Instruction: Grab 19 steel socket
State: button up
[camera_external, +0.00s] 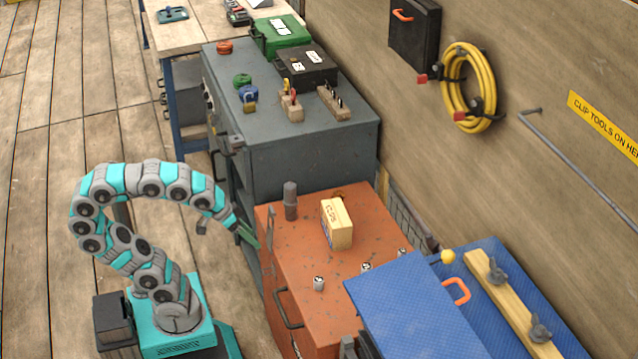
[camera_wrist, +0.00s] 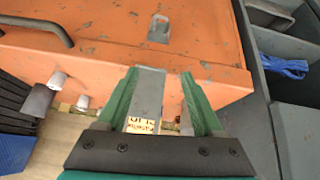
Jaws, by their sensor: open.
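Several small steel sockets stand apart on the orange cabinet top in the external view: one near the front edge (camera_external: 318,283), one further right (camera_external: 366,268) and one near the wall side (camera_external: 402,252). Their size marks are too small to read, so I cannot tell which is the 19. My gripper (camera_external: 247,234) is by the cabinet's left edge, away from these sockets. In the wrist view my gripper (camera_wrist: 158,85) has its green fingers apart. A grey piece with a lit, lettered end shows between them; I cannot tell what it is or whether they touch it.
A wooden box (camera_external: 337,224) and a dark grey cylinder (camera_external: 290,201) stand on the orange cabinet (camera_external: 290,240). A grey cabinet (camera_external: 300,155) with cases and tool blocks is behind. A blue lid (camera_external: 415,305) is close on the right. The left floor is clear.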

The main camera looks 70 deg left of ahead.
notch_tip(320, 180, up, 14)
jog(key=d+t+h+p, duration=0.1)
jog(key=d+t+p, duration=0.2)
jog(key=m+t+h+b, duration=0.2)
jog(key=t+b, duration=0.1)
jog(key=b, duration=0.6)
send_over(329, 288)
jog(key=s+a, duration=0.3)
jog(key=a, duration=0.3)
notch_tip(329, 288, down, 10)
jog(key=shift+s+a+f, duration=0.1)
jog(key=shift+f, duration=0.1)
jog(key=d+f+m, duration=0.1)
jog(key=d+f, duration=0.1)
jog(key=d+f+m+b, duration=0.1)
jog(key=d, duration=0.1)
jog(key=shift+s+d+f+h, duration=0.15)
jog(key=shift+d+f+h, duration=0.15)
jog(key=shift+f, duration=0.1)
jog(key=shift+s+f+b, duration=0.3)
jog(key=shift+s+f, duration=0.05)
jog(key=shift+x, duration=2.45)
